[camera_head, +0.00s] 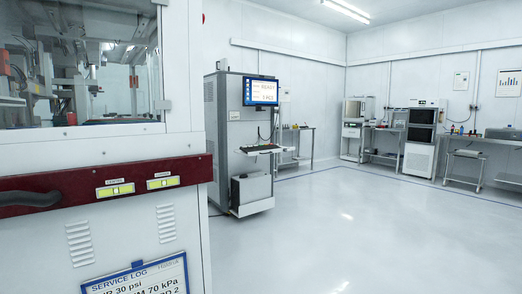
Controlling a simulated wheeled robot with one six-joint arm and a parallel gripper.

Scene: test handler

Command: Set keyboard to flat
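The keyboard (264,148) lies on a shelf that sticks out from the grey cabinet (221,110), below a monitor (260,91) that reads "READY". It looks roughly level, but it is too small to tell its exact tilt. A red strip or edge shows at the keyboard's right side. My gripper is not visible in this view.
A large white machine (172,232) with a window, a dark red band (140,178) and a service log board (136,281) fills the left side close by. Steel benches with equipment stand along the far walls. The pale floor (340,230) in the middle and right is clear.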

